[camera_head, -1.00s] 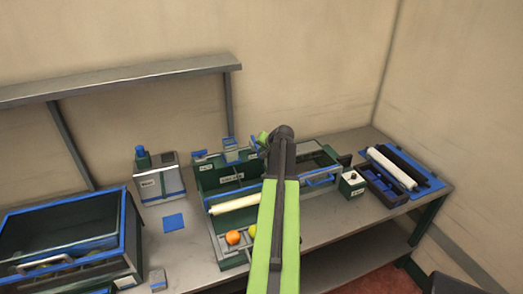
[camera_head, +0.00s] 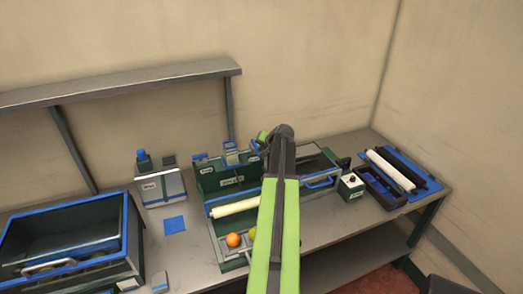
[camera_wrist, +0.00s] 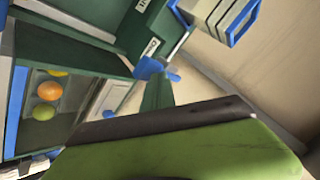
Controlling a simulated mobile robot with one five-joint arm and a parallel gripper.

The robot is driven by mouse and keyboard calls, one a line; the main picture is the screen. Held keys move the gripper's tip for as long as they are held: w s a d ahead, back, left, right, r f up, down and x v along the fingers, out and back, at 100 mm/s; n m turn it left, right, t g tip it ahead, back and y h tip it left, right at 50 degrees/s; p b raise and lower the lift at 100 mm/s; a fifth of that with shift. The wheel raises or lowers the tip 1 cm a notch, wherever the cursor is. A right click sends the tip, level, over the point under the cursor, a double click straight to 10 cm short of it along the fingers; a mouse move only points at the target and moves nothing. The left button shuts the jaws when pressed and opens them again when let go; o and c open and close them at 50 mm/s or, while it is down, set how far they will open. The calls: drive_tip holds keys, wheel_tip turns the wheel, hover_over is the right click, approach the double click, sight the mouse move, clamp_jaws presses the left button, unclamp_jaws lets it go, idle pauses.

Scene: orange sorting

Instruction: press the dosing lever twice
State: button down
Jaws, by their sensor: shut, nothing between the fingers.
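In the wrist view a small blue part (camera_wrist: 152,68) stands out by the labelled edge of a green panel. It looks like a lever handle, but I cannot be sure. In the head view a blue part (camera_head: 255,146) shows just left of my arm's bend at the sorting machine (camera_head: 207,183). My gripper (camera_wrist: 168,124) is shut and empty, its dark and green body filling the lower wrist view. Its tips are unclear. In the head view my arm hides it. I cannot tell whether it touches the blue part.
An orange fruit (camera_head: 233,240) lies in the machine's front tray, beside a white roller (camera_head: 235,206). A blue-rimmed bin (camera_head: 133,235) stands at left. A white box (camera_head: 160,188) and blue-capped bottle (camera_head: 142,157) stand behind. A blue mat (camera_head: 427,176) with rollers lies at right.

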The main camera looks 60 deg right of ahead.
drive_tip(key=shift+r+p, duration=0.35)
drive_tip(key=shift+r, duration=0.25)
wheel_tip(320, 180, up, 5)
drive_tip(key=p, duration=0.5)
drive_tip(key=shift+r, duration=0.15)
idle(0.4)
